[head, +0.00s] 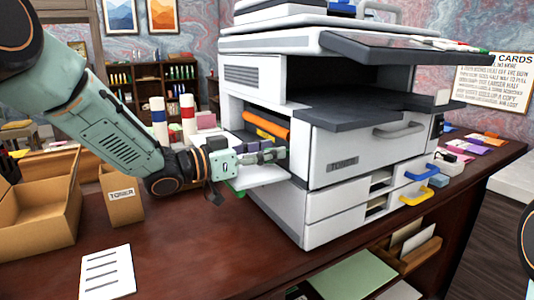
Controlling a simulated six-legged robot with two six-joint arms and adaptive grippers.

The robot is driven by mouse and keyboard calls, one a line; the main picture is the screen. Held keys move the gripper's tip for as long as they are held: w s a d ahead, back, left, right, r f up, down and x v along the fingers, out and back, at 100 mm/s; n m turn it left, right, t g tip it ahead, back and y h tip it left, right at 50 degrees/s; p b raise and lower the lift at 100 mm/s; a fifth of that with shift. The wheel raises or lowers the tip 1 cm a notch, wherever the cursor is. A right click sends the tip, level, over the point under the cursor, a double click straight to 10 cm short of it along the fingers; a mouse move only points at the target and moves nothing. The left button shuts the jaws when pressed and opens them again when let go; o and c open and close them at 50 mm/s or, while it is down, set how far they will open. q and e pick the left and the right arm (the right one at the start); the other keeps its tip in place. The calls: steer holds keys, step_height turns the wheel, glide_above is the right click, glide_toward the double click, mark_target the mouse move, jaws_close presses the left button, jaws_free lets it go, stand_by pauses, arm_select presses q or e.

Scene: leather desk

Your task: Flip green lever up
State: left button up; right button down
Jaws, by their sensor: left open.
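The grey and white printer (345,160) stands on the desk with its left side open. An orange cylinder (266,124) lies inside the opening. My left gripper (276,153) is open at this opening, just below the cylinder, with its fingers pointing right. A small green part (235,188) shows below the gripper at the edge of the lowered white flap (264,177). I cannot tell whether this is the green lever or how it is tilted, as my gripper hides much of the area. My right gripper is out of view.
A toner box (122,194) and an open cardboard box (40,215) stand left of the printer. A printed sheet (108,272) lies in front. Blue (420,173) and yellow (414,200) handles are on the printer's front. The desk before the printer is mostly clear.

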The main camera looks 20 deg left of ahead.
arm_select(q)
steer(key=shift+c, duration=0.6)
jaws_close()
